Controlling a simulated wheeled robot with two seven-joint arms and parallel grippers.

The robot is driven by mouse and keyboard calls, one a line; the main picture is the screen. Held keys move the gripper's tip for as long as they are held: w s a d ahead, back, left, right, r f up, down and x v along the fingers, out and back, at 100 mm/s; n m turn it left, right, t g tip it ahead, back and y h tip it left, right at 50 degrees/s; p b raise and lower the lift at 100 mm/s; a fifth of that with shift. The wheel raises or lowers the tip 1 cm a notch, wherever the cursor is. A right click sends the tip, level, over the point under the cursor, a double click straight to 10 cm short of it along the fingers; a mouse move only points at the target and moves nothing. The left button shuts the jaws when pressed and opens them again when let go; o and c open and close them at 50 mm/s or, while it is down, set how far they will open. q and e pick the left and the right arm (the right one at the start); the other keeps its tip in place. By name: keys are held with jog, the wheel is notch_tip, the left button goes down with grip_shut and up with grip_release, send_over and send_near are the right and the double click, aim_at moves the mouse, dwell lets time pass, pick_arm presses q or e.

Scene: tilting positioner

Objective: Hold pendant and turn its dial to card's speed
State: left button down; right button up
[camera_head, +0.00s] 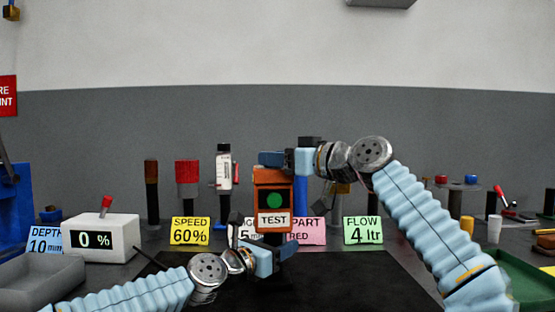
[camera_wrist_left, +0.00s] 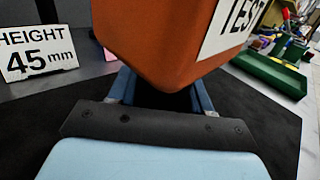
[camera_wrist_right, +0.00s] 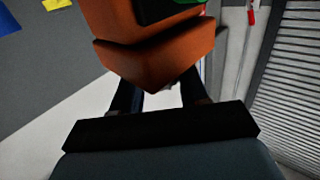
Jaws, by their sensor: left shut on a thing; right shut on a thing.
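The orange pendant (camera_head: 273,187) stands upright above the dark mat, with a green round button and a TEST label on its face. My left gripper (camera_head: 277,254) is shut on its lower end; the pendant fills the top of the left wrist view (camera_wrist_left: 165,40). My right gripper (camera_head: 274,160) is shut at the pendant's top end; the orange body also shows in the right wrist view (camera_wrist_right: 150,50). The dial itself is hidden, so I cannot make out its setting. The yellow card (camera_head: 190,231) reads SPEED 60%. A white display box (camera_head: 100,239) reads 0 %.
Other cards stand behind: DEPTH 10 mm (camera_head: 46,239), a pink PART RED card (camera_head: 308,231) and FLOW 4 ltr (camera_head: 363,231). A grey tray (camera_head: 35,282) is at left, a green tray (camera_head: 525,275) at right. The dark mat (camera_head: 350,280) has bare room.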

jog(key=shift+n+g+y, duration=0.5)
jog(key=shift+g, duration=0.1)
jog(key=shift+d+f, duration=0.1)
jog(key=o, duration=1.1)
jog(key=v, duration=1.2)
jog(key=shift+w, duration=0.1)
